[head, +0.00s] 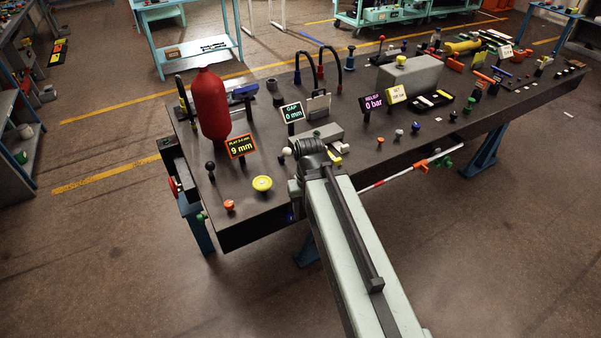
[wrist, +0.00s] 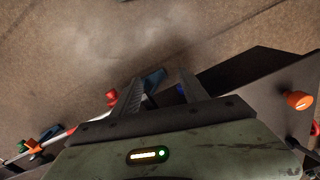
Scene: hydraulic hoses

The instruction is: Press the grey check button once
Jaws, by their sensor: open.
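A small grey-looking button (head: 398,134) stands on the dark bench top, right of my arm in the head view. It may be the grey check button; its label is too small to read. My gripper (wrist: 157,90) is open in the wrist view, with nothing between its two fingers. It is over the floor by the bench's front edge, apart from that button. In the head view my arm hides the fingers. The wrist view does not clearly show the grey button.
The bench (head: 232,228) carries a red cylinder (head: 209,105), a yellow button (head: 262,184), an orange button (head: 229,205), signs and hoses. A blue button (head: 415,127) stands beside the grey one. A red-and-white rod (head: 400,172) runs along the front edge. Floor in front is clear.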

